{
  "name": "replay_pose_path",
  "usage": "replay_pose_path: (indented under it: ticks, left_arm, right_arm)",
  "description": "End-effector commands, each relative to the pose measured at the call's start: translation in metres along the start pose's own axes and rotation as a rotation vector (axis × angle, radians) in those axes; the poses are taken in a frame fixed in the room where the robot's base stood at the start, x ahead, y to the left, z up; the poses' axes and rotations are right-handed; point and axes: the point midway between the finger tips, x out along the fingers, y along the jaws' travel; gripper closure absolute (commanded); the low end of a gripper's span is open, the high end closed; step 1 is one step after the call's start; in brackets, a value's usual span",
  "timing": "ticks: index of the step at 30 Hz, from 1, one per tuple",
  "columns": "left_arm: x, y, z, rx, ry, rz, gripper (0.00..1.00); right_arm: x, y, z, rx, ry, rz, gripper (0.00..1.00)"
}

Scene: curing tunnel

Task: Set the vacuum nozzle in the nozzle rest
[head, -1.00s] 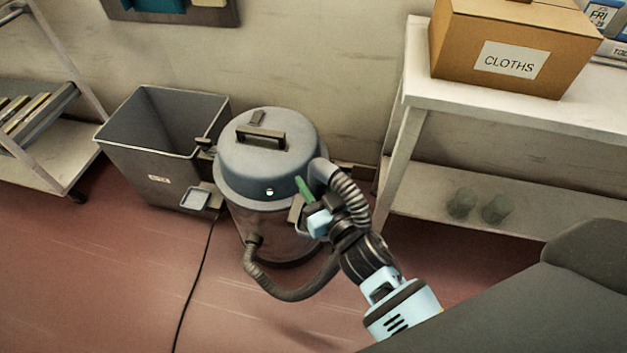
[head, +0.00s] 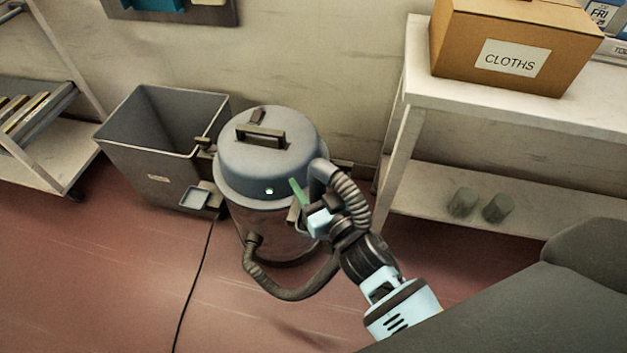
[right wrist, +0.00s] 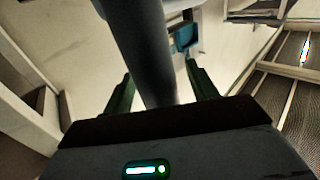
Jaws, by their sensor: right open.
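The vacuum nozzle (head: 320,172), a grey tube on the end of a ribbed hose (head: 352,200), is at the right side of the drum vacuum (head: 265,160). A small bracket (head: 293,214) on the drum's side, partly behind my gripper, looks like the nozzle rest; I cannot tell how the nozzle sits in it. My right gripper (head: 308,196) is open beside the drum, at the nozzle. In the right wrist view the grey tube (right wrist: 147,50) passes between the two spread green fingers (right wrist: 160,92). My left gripper is not in view.
A grey bin (head: 155,150) stands left of the vacuum, with a small square tray (head: 195,198) between them. A white table (head: 480,110) with a cloths box (head: 510,55) is at the right. A black cable (head: 195,285) crosses the red floor.

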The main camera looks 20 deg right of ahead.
Motion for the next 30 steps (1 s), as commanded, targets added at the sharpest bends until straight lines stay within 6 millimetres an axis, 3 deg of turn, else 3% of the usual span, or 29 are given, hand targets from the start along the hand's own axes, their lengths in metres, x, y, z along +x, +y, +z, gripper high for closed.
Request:
replay_pose_path:
  ticks: [8,13,21,30]
  left_arm:
    - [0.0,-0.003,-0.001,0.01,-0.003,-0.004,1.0]
    - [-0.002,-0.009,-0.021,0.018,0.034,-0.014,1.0]
    - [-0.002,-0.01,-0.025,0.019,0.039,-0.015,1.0]
    - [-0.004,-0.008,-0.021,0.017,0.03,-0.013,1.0]
  right_arm:
    - [0.0,0.0,0.001,0.0,-0.001,0.0,0.42]
    - [-0.031,0.0,0.0,0.001,-0.003,0.001,0.42]
    - [-0.068,0.0,0.0,0.001,-0.001,0.0,0.42]
    - [-0.078,0.0,0.0,0.0,0.001,0.0,0.42]
